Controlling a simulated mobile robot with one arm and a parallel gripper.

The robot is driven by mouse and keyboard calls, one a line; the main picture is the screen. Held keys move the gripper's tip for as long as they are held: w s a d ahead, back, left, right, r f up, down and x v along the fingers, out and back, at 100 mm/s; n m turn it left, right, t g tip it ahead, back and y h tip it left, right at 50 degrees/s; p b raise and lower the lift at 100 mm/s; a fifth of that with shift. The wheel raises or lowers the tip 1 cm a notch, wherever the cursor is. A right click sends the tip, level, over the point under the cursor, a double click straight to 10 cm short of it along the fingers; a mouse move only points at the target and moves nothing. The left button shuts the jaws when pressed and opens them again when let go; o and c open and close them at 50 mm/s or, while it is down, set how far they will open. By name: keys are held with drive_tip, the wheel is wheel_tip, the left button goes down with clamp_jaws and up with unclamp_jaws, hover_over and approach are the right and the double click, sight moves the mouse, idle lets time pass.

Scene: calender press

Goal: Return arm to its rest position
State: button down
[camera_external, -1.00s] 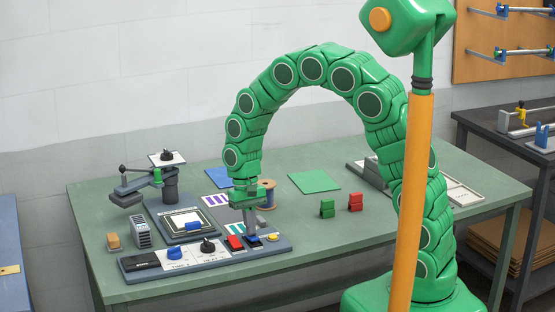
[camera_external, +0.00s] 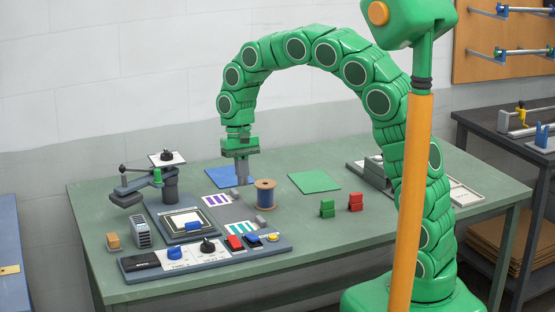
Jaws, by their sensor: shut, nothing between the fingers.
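My gripper (camera_external: 242,181) hangs from the end of my arched green arm, pointing down. Its grey fingers are shut and hold nothing. It is above the table, in front of the blue sheet (camera_external: 222,177) and left of the spool (camera_external: 265,194). The control panel (camera_external: 205,256) lies nearer the front edge, with a blue knob (camera_external: 174,253), a black knob (camera_external: 207,246) and red, blue and yellow buttons. My gripper is clear of the panel.
The press (camera_external: 165,185) with its swing arm stands at the left of the green table (camera_external: 300,240). The front right of the table is bare.

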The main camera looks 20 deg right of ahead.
drive_tip(key=s+d+r, duration=0.3)
drive_tip(key=s+d, duration=0.1)
drive_tip(key=d, duration=0.5)
drive_tip(key=s+d+r, duration=0.2)
drive_tip(key=s+d, duration=0.3)
drive_tip(key=d, duration=0.3)
drive_tip(key=s+d, duration=0.6)
drive_tip(key=s, duration=0.3)
drive_tip(key=s+d+f, duration=0.1)
drive_tip(key=s+d, duration=0.5)
drive_tip(key=s, duration=0.4)
drive_tip(key=shift+s+d+t, duration=0.15)
drive_tip(key=shift+d+t, duration=0.15)
drive_tip(key=shift+d, duration=0.1)
drive_tip(key=c, duration=1.8)
unclamp_jaws()
